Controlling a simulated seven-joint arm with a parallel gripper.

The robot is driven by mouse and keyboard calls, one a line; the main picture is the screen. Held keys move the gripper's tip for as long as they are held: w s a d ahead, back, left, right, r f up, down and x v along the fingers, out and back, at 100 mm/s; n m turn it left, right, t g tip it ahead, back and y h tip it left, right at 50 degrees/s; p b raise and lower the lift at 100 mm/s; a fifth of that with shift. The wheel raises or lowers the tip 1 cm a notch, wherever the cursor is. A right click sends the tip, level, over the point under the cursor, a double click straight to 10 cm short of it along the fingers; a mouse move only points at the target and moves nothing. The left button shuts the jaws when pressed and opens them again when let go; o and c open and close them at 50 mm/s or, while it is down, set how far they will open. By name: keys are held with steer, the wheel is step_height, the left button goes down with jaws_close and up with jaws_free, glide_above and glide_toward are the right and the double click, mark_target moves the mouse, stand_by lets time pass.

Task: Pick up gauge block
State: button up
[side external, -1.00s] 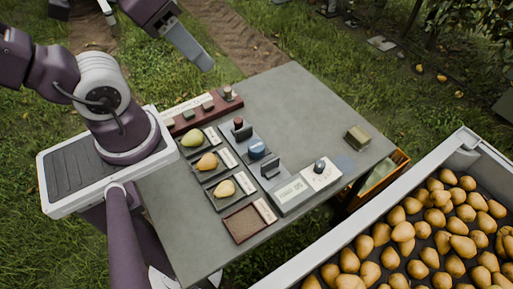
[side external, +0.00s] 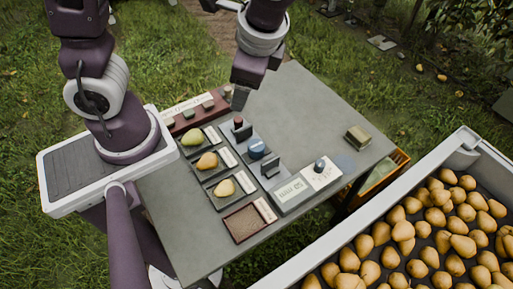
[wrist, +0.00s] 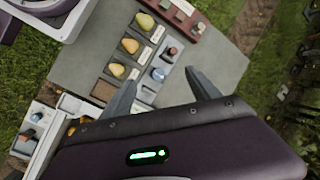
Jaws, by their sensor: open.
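No object is labelled as the gauge block, and I cannot tell for certain which it is. On the grey strip on the table are a dark upright block (side external: 270,166), a blue round piece (side external: 257,149) and a dark piece with a red top (side external: 239,125). The wrist view shows the blue piece (wrist: 158,74) and the red-topped piece (wrist: 171,51) between and beyond my fingers. A brassy olive block (side external: 357,138) lies alone at the table's right. My gripper (side external: 240,99) is open and empty above the table's far left part; it also shows in the wrist view (wrist: 162,76).
Three pears (side external: 208,161) sit in dark trays on the table's left side. A red rack (side external: 202,112) with small pieces is behind them. A scale-like device (side external: 294,194) and a brown tray (side external: 240,224) stand in front. A pear bin (side external: 300,270) flanks the right. The right table middle is clear.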

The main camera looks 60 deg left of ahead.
step_height(320, 180, down, 10)
steer(key=w+d+m+y, duration=0.2)
steer(key=m+y, duration=0.2)
steer(key=m, duration=0.2)
steer(key=m+t+y, duration=0.3)
steer(key=m+t, duration=0.1)
steer(key=m, duration=0.4)
glide_toward(257, 144)
steer(key=shift+a, duration=0.55)
steer(key=shift+a+f+t, duration=0.15)
steer(key=shift+f+t, duration=0.15)
steer(key=shift+f, duration=0.05)
steer(key=x, duration=0.7)
steer(key=shift+f, duration=0.1)
steer(key=c, duration=1.5)
